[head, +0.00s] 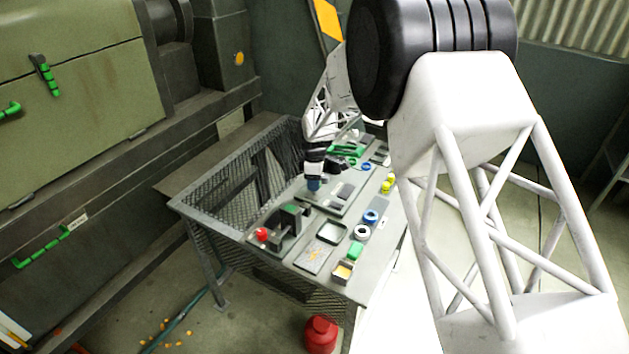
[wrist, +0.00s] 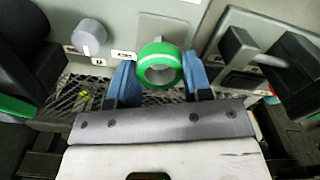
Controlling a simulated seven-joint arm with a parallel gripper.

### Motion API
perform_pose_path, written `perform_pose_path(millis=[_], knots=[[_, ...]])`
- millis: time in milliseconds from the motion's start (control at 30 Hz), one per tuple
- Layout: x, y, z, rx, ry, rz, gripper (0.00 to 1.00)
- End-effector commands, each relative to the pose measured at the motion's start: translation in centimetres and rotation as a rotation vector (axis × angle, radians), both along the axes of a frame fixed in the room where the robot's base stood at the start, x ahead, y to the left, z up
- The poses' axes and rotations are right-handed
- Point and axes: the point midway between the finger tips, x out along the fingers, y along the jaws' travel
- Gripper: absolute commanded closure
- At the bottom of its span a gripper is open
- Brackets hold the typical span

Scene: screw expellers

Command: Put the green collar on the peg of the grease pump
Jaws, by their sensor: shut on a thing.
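The green collar (wrist: 160,66) is a thick ring with a pale inner rim, held between the blue fingertips of my gripper (wrist: 160,82) in the wrist view. Its opening faces the camera. In the head view my gripper (head: 313,184) points down over the left edge of a grey plate on the bench; the collar cannot be made out there. A grey plate with a pale panel lies behind the collar in the wrist view. I cannot tell which fixture is the grease pump, and no peg shows clearly; the collar may hide it.
A grey round knob (wrist: 88,37) stands left of the collar. A black bracketed block (head: 287,220) and a red knob (head: 262,234) are at the bench's front left.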

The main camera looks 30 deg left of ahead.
Motion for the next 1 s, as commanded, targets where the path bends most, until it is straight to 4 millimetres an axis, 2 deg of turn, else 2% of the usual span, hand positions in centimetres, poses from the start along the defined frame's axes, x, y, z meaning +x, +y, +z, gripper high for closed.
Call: perform_pose_path(millis=[1000], knots=[[0.01, 0.0, -0.53, 0.0, 0.0, 0.0, 0.81]])
